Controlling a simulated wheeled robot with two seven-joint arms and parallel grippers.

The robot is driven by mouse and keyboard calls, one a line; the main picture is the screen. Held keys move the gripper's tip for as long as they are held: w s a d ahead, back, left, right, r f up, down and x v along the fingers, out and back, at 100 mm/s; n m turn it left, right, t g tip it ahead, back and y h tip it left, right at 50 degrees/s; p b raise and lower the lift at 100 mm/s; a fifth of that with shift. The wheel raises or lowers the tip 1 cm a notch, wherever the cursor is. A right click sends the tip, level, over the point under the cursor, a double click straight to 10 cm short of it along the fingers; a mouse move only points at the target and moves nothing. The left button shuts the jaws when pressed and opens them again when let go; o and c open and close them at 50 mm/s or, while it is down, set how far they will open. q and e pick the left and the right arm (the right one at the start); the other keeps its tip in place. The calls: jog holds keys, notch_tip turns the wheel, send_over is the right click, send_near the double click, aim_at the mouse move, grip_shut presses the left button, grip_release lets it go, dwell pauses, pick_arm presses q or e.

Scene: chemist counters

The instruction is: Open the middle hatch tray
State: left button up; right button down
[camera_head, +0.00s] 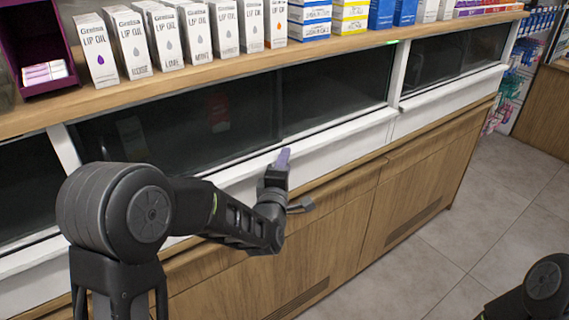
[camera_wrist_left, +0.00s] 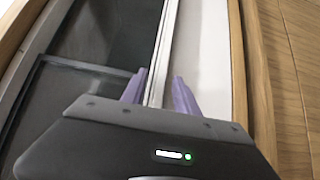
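The middle hatch tray (camera_head: 343,140) has a white front and rim below dark glass (camera_head: 335,90); I cannot see any gap showing it pulled out. My left gripper (camera_head: 283,160) is at the white rim, near the tray's middle. In the left wrist view, its two purple fingers (camera_wrist_left: 158,92) are apart, one on each side of the thin white rim (camera_wrist_left: 163,50). One finger is over the dark glass side and the other over the white front (camera_wrist_left: 203,60). I cannot tell whether they touch it. My right gripper is out of view; only part of that arm shows at bottom right.
Several lip oil boxes (camera_head: 164,37) stand on the wooden counter top (camera_head: 190,82) above. Another hatch (camera_head: 450,95) lies to the right and one to the left. Wooden cabinet doors (camera_head: 325,235) are below. The tiled floor (camera_head: 490,225) at right is clear.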

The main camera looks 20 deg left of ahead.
pick_arm(q)
grip_shut()
dwell(1.2)
